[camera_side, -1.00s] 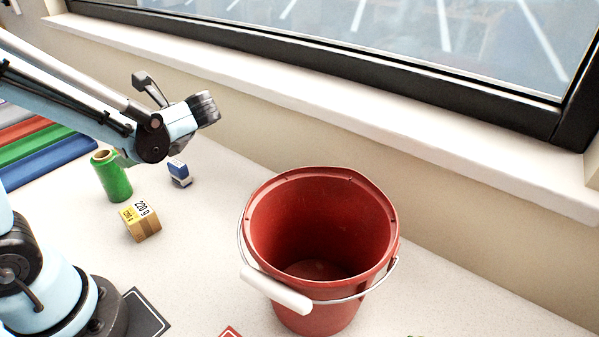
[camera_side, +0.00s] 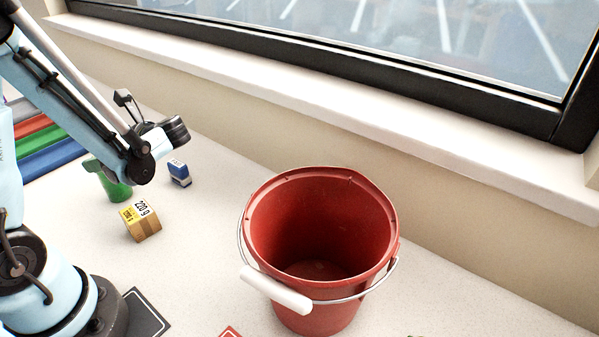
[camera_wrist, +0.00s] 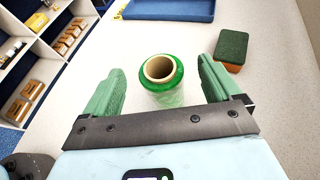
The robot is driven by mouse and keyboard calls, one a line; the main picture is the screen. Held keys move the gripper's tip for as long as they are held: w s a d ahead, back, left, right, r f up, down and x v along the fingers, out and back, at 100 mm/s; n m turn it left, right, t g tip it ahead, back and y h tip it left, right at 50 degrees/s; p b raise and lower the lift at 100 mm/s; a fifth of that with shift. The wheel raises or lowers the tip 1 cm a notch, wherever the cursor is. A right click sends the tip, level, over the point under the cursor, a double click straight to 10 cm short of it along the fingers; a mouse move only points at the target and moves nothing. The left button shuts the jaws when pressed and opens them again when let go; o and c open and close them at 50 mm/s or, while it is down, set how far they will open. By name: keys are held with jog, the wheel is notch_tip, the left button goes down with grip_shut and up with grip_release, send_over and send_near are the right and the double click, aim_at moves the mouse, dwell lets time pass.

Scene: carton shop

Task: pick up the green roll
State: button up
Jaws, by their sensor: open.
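The green roll (camera_wrist: 163,84) stands upright in the wrist view, its open cardboard core facing the camera. My open gripper (camera_wrist: 162,70) has one green finger on each side of it, with a visible gap on both sides and nothing held. In the side view the green roll (camera_side: 118,191) is on the pale table at the left. My arm hides its upper part there, and my fingers are mostly hidden.
In the side view, a small 220 g carton (camera_side: 141,222) stands just in front of the roll, and a blue-and-white block (camera_side: 179,173) stands behind it to the right. A large red bucket (camera_side: 318,235) stands right of centre. In the wrist view, a green-topped sponge (camera_wrist: 231,50) lies right; a blue tray (camera_wrist: 170,11) lies beyond.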

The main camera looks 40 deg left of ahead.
jog(key=shift+x, duration=1.55)
jog(key=shift+f, duration=0.1)
jog(key=c, duration=1.6)
